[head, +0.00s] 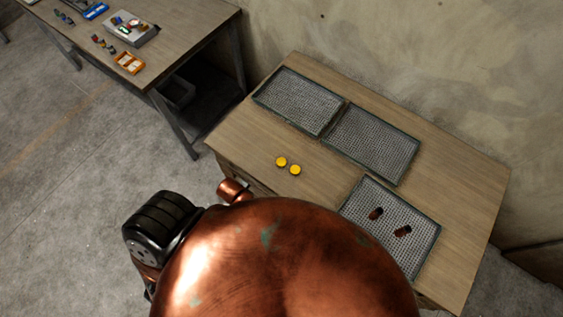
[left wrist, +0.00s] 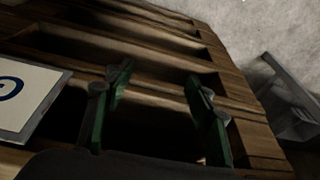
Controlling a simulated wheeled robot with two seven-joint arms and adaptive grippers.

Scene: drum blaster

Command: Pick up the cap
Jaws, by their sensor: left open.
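Two round yellow caps lie close together on the wooden table, left of its middle in the head view: a left cap (head: 281,162) and a right cap (head: 295,170). My left gripper (left wrist: 158,76) shows only in the left wrist view, with its two green fingers spread apart and nothing visible between them. No cap shows in that view, so I cannot tell how far the gripper is from them. My right gripper is not in view.
The wooden table (head: 460,165) carries two empty mesh trays, left (head: 300,98) and right (head: 372,142). A third mesh tray (head: 413,263) holds two dark brown items. Another table (head: 180,42) with small parts stands upper left. The wrist view shows wooden slats (left wrist: 150,42) and a white panel (left wrist: 35,100).

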